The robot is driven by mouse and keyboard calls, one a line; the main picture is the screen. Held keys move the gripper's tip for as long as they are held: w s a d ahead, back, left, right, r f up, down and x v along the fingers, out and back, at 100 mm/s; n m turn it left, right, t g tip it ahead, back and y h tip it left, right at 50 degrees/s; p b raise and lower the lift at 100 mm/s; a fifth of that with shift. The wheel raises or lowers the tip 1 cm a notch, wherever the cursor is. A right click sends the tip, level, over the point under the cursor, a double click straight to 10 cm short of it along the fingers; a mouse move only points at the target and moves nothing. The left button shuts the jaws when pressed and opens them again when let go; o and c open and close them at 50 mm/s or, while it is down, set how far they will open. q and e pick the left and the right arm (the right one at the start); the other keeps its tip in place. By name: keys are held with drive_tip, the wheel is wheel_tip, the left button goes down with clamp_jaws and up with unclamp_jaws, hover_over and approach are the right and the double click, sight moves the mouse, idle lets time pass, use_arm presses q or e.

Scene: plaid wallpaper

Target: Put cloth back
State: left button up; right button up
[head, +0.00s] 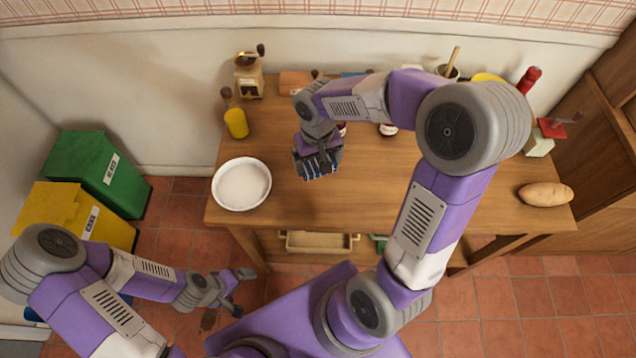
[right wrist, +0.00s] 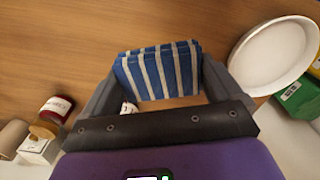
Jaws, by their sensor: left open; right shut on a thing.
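The cloth (right wrist: 158,72) is blue with white stripes and folded. In the right wrist view it sits between the two fingers of my right gripper (right wrist: 157,88), which is shut on it. In the head view the cloth (head: 319,166) shows at the tip of my right gripper (head: 318,160), over the wooden table (head: 380,180). I cannot tell whether the cloth touches the tabletop. My left gripper (head: 238,290) is open and empty, low in front of the table's left side, over the floor.
A white plate (head: 241,184) lies left of the cloth. A yellow bottle (head: 236,123) and a grinder (head: 249,75) stand behind it. A potato (head: 545,194) lies at the right end. Green (head: 90,170) and yellow (head: 75,215) bins stand at left. The table's front middle is clear.

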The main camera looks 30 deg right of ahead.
sight(317, 162)
wheel_tip(317, 162, down, 9)
drive_tip(key=b, duration=0.2)
drive_tip(key=shift+w+r+b, duration=0.1)
drive_tip(key=shift+r+b, duration=0.1)
drive_tip(key=shift+b, duration=0.15)
drive_tip(key=shift+r, duration=0.15)
drive_tip(key=shift+f, duration=0.25)
drive_tip(key=o, duration=0.7)
drive_tip(key=shift+r, duration=0.1)
wheel_tip(317, 162, up, 12)
drive_tip(key=p, duration=0.4)
drive_tip(key=shift+r, duration=0.15)
